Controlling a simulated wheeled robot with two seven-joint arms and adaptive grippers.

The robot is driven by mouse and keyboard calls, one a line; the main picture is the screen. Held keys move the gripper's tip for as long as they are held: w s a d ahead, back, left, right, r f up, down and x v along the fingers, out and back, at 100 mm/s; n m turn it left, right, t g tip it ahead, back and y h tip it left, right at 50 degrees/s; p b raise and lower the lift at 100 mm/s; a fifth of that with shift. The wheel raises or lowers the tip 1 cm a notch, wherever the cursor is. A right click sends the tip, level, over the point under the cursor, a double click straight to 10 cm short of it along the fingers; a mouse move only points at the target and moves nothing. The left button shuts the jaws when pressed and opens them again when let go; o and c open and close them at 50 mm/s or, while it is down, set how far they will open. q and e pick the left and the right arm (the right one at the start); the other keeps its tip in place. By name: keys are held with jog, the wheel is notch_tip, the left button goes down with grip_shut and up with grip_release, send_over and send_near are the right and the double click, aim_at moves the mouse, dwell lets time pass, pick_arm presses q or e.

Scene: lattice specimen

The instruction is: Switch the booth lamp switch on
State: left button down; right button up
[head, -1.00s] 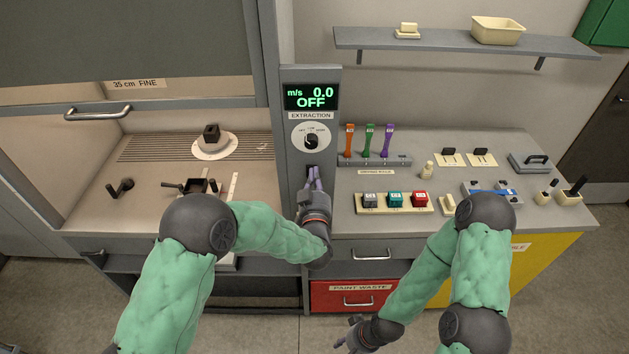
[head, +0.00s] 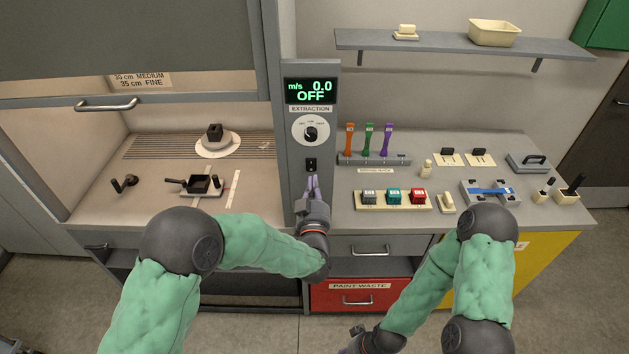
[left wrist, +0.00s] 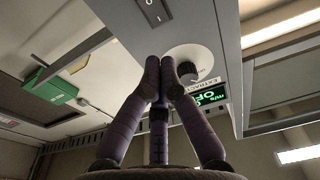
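The booth lamp switch is a small black rocker (head: 311,165) on the grey control column (head: 296,187), below the round extraction knob (head: 310,133). It also shows at the top of the left wrist view (left wrist: 152,11), with small white marks; I cannot tell which side is pressed in. My left gripper (head: 313,179) is just below the rocker in the head view, apart from it. In the left wrist view its purple fingertips (left wrist: 161,62) are together with nothing between them. My right gripper (head: 352,344) is low at the bottom edge, mostly cut off.
The extraction display (head: 311,92) reads 0.0 and OFF. The booth (head: 150,205) with its raised sash lies left of the column. On the right bench are a rack of coloured handles (head: 375,159) and a strip of coloured buttons (head: 385,208).

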pick_arm(q)
jog(key=s+r, duration=0.1)
jog(key=s, duration=0.6)
jog(key=c, duration=2)
grip_release()
